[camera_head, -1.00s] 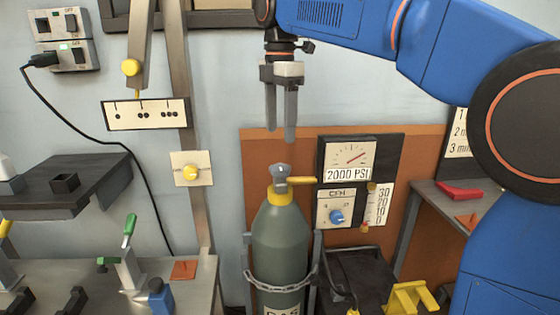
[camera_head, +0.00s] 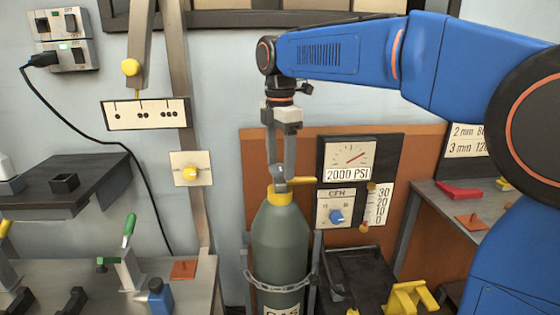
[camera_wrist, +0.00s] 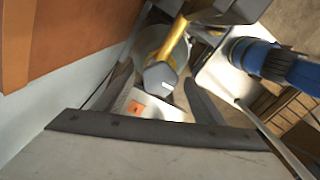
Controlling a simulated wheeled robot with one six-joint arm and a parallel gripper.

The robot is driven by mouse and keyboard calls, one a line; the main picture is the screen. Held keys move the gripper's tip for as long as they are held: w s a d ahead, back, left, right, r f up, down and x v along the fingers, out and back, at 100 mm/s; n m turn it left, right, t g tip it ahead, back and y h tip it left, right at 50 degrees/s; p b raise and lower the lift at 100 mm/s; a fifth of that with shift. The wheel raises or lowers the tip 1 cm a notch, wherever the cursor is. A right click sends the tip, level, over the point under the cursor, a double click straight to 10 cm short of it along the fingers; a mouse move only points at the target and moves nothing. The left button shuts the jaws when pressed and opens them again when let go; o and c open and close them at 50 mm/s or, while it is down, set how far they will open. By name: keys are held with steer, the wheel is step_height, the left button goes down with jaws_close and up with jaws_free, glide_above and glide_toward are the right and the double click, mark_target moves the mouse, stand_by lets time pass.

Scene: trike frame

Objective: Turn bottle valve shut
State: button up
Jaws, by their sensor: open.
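The gas bottle (camera_head: 281,245) is a grey-green cylinder standing upright, chained in its stand. On its yellow collar sits the bottle valve (camera_head: 279,187), a grey knob with a yellow lever (camera_head: 303,181) pointing right towards the gauge panel. My gripper (camera_head: 281,178) is pointing straight down, right at the valve, with its fingertips at knob height. In the wrist view the grey knob (camera_wrist: 159,77) lies between the two open fingers, and the yellow lever (camera_wrist: 174,43) runs away up the picture. I cannot tell whether a finger touches the knob.
A gauge panel (camera_head: 363,158) reading 2000 PSI and a flow dial (camera_head: 336,216) are on the wall close to the right of the valve. A bench with green and blue tools (camera_head: 127,267) is at the left. A yellow bracket (camera_head: 408,297) is at lower right.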

steer(key=c, duration=1)
steer(key=shift+c, duration=0.2)
